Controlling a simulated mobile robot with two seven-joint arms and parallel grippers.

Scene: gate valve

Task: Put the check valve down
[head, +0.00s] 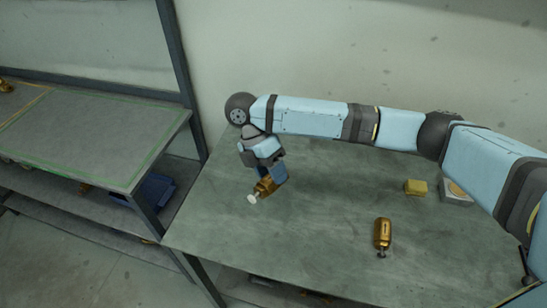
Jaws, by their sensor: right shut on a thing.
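Another brass valve body (383,233) lies on the table to the right, apart from the gripper. My left gripper is not in view.
A yellow block (416,187) and a white box (457,191) sit at the table's right. A second bench (90,135) with green line markings stands at left, with a blue bin (155,190) on its lower shelf. The table's middle is clear.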

